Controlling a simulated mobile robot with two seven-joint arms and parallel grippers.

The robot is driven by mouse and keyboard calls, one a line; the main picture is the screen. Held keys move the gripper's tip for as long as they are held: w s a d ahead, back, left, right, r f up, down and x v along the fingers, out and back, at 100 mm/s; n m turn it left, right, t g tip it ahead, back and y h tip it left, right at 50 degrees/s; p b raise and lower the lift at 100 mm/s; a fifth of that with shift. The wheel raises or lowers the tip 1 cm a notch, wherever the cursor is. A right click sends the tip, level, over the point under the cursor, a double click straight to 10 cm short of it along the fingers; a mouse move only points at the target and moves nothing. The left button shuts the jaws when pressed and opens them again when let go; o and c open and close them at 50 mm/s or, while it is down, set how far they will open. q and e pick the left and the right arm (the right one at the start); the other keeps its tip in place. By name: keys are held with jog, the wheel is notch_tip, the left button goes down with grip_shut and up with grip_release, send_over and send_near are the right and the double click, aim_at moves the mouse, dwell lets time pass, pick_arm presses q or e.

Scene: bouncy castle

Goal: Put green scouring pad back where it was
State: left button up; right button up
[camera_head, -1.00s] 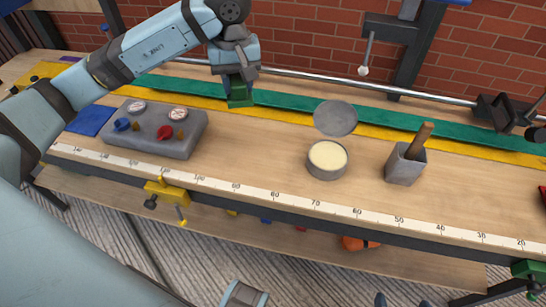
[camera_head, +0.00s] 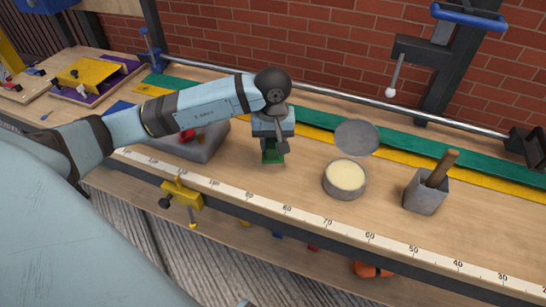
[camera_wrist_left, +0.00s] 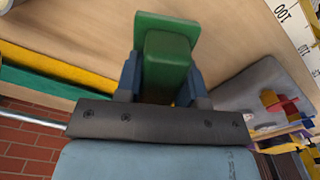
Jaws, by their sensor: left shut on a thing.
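The green scouring pad (camera_head: 272,157) is held in my left gripper (camera_head: 271,146) in the head view. It is over the bare wood of the bench, between the grey block with gauges and knobs and the round tin. In the left wrist view the pad (camera_wrist_left: 167,58) has a wide flat green face and a narrower green grip. My left fingers (camera_wrist_left: 164,82) are closed on both sides of that grip. I cannot tell whether the pad touches the bench. My right gripper is not in view.
The grey block (camera_head: 205,146) is partly behind my left arm. An open tin of pale paste (camera_head: 345,178), its grey lid (camera_head: 357,138) and a grey pot with a brown handle (camera_head: 425,193) stand to the right. A ruler strip (camera_head: 300,212) runs along the front edge.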

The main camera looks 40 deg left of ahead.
aim_at(273, 166)
pick_arm(q)
jog(key=shift+f, duration=0.75)
notch_tip(273, 166, down, 4)
jog(key=shift+f, duration=0.1)
jog(key=shift+f+b, duration=0.15)
jog(key=shift+b, duration=0.2)
jog(key=o, duration=0.9)
